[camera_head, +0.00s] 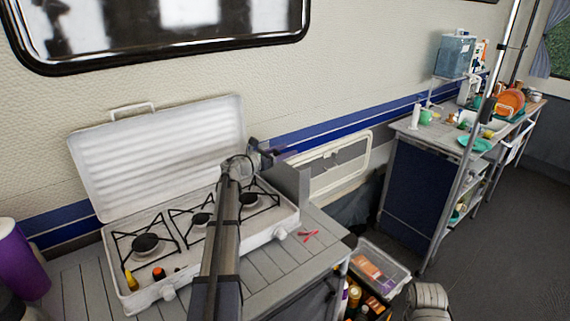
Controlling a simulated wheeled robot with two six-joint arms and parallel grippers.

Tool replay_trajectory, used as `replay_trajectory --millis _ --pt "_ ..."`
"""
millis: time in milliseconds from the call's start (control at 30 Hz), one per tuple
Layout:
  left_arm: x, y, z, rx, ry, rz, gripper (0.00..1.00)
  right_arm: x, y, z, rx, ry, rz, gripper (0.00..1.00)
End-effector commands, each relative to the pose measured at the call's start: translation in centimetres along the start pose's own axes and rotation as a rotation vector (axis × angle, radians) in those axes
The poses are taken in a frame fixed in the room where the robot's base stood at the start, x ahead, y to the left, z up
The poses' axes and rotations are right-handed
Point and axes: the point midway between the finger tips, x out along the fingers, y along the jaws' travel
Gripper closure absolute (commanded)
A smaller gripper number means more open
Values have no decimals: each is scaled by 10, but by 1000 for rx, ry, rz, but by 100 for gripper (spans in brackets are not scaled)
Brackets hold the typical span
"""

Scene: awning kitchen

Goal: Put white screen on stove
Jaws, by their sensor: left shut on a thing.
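The white stove (215,243) stands on the grey slatted counter, with several burners under black grates. Its ribbed white lid (160,155) is raised behind them, with a handle on top. My left arm reaches up across the stove from the bottom of the view. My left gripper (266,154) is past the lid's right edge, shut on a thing. The exact grip is too small to make out. My right gripper is not in view.
A purple container (20,262) stands at the left counter end. Red tongs-like item (311,236) lies on the slats right of the stove. Crates with bottles (372,275) sit below on the floor. A sink unit (420,190) with dishes stands at right.

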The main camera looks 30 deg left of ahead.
Motion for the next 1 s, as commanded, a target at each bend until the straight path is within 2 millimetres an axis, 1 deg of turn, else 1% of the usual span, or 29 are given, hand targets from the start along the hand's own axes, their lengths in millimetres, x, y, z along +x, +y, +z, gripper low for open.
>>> replay_trajectory --millis 33,200,267,333,567,700,733,900,1000 --pt "0 0 -8 0 0 0 100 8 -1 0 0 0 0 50" --pt "0 0 -30 0 0 0 100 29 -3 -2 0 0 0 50" --pt "0 0 -35 0 -1 0 100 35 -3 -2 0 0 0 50" --pt "0 0 -37 0 -1 0 100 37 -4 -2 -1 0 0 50" --pt "0 0 -34 0 -1 0 100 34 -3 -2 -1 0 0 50" --pt "0 0 -39 0 0 0 100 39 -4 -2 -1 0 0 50" --pt "0 0 -39 0 0 0 37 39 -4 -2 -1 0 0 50" --pt "0 0 -38 0 0 0 18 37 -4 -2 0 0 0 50" --pt "0 0 -38 0 0 0 8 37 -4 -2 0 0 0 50"
